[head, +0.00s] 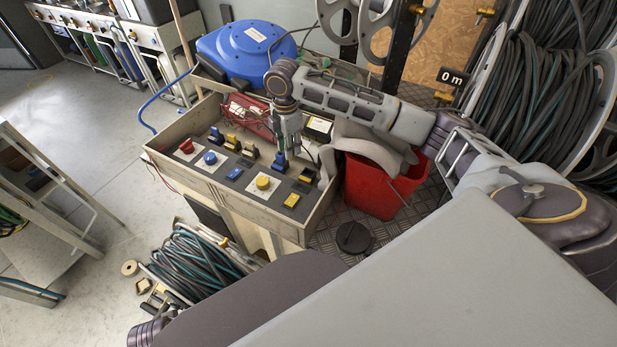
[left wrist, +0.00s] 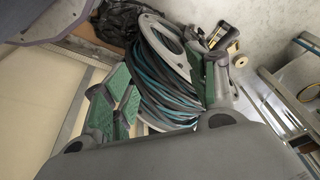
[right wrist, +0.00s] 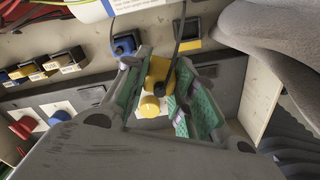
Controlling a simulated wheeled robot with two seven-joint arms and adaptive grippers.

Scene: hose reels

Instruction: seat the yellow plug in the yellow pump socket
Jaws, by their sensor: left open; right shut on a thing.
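The yellow plug (right wrist: 158,76) is between the green-padded fingers of my right gripper (right wrist: 163,98), which is shut on it. A dark cable rises from the plug. In the head view my right gripper (head: 289,148) hangs over the right part of the control panel (head: 222,182). My left gripper (left wrist: 163,92) is open and empty, away from the panel.
A yellow knob (head: 263,183), blue knob (head: 210,158) and red knob (head: 186,146) stand on the panel, with several plugs behind. The tray's raised rim surrounds it. A red bucket (head: 370,190) stands right of it. A hose coil (left wrist: 165,70) lies below my left gripper.

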